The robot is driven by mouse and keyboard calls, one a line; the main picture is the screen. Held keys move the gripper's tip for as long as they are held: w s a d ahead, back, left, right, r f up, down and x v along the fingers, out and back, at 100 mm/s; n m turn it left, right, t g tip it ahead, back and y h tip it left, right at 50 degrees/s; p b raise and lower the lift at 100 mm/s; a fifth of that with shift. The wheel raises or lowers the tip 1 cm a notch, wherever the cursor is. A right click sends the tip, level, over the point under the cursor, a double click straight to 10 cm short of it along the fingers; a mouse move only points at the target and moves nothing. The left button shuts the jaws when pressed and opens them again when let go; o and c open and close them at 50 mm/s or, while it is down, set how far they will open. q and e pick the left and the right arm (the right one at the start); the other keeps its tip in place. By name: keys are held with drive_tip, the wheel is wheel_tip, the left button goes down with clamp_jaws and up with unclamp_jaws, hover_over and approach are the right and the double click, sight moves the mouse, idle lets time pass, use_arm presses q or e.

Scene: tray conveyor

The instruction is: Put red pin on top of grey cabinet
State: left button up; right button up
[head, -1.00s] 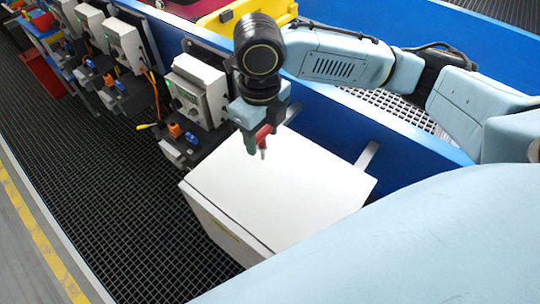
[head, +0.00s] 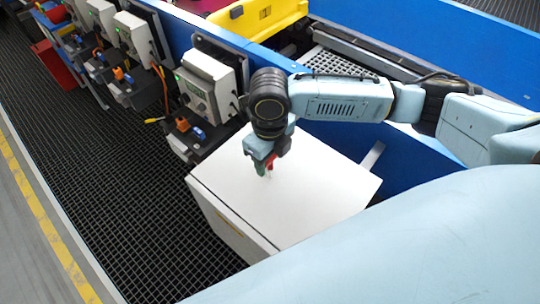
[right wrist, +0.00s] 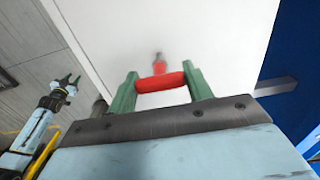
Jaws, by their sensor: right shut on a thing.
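The red pin (right wrist: 160,82) is held crosswise between the green fingers of my right gripper (right wrist: 162,78). A red stem with a darker end points away from it toward the white surface in the right wrist view. In the head view my right gripper (head: 266,170) points down over the top of the pale grey cabinet (head: 325,190), toward its back left part. A little red of the pin (head: 271,160) shows beside the fingers. I cannot tell whether the pin touches the cabinet top. My left gripper (right wrist: 66,82) shows open and empty in the right wrist view, off the cabinet's left side.
Grey control boxes (head: 209,84) with dark mounts and coloured connectors line the blue conveyor wall (head: 400,160) behind the cabinet. A yellow part (head: 262,15) sits at the back. Dark floor grating (head: 90,180) lies left. The rest of the cabinet top is clear.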

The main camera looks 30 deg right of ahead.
drive_tip(key=o, duration=1)
drive_tip(key=shift+f, duration=0.1)
drive_tip(key=shift+c, duration=0.2)
wheel_tip(320, 180, up, 12)
drive_tip(key=shift+r+b, duration=0.2)
drive_tip(key=shift+b, duration=0.1)
